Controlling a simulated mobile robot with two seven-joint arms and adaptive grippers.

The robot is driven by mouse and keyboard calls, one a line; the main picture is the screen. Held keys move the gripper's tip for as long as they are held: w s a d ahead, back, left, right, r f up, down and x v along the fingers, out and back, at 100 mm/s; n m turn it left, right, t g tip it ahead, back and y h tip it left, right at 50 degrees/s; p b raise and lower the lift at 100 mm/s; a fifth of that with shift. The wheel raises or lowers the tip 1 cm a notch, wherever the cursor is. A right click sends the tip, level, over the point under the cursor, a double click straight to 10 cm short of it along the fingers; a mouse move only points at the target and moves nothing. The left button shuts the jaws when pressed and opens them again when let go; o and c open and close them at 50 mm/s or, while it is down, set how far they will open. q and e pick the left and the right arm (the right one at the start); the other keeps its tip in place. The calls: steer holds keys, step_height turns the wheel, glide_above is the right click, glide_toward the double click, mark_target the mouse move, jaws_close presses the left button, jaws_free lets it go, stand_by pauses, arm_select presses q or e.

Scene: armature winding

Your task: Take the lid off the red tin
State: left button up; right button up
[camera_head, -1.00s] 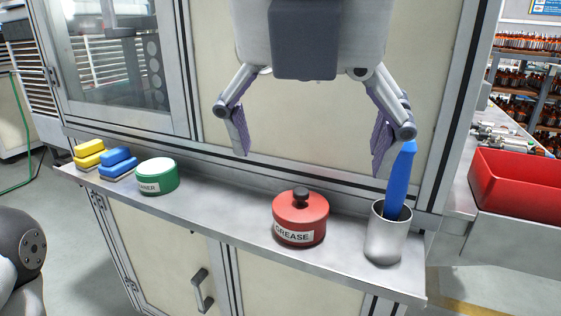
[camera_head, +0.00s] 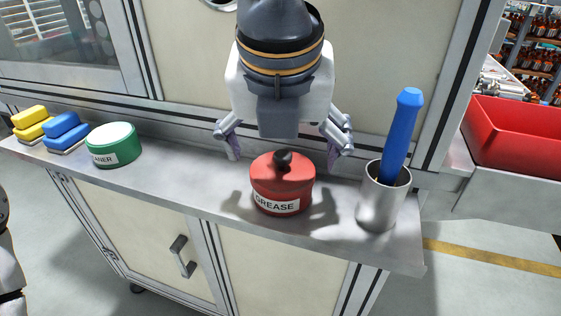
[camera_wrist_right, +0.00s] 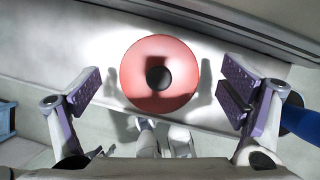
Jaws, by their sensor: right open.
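The red tin (camera_head: 283,193) labelled GREASE stands upright on the metal shelf. Its red lid (camera_head: 282,170) is on, with a dark round knob (camera_head: 283,158) in the middle. In the right wrist view the lid (camera_wrist_right: 135,82) and knob (camera_wrist_right: 158,78) show from above, between the finger pads but farther off. My right gripper (camera_head: 285,154) is open and empty, its fingers spread to either side above and just behind the tin. In the right wrist view the open gripper (camera_wrist_right: 160,93) shows no contact with the tin. My left gripper is out of view.
A metal cup (camera_head: 381,206) holding a blue-handled tool (camera_head: 402,135) stands close to the right of the tin. A green tin (camera_head: 113,148) with a white top and blue and yellow sponges (camera_head: 62,128) lie left. A red bin (camera_head: 515,135) is at right. The metal shelf (camera_head: 205,180) is clear left of the tin.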

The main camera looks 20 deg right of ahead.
steer(key=shift+s, duration=0.1)
steer(key=c, duration=1.9)
steer(key=shift+f, duration=0.1)
jaws_close()
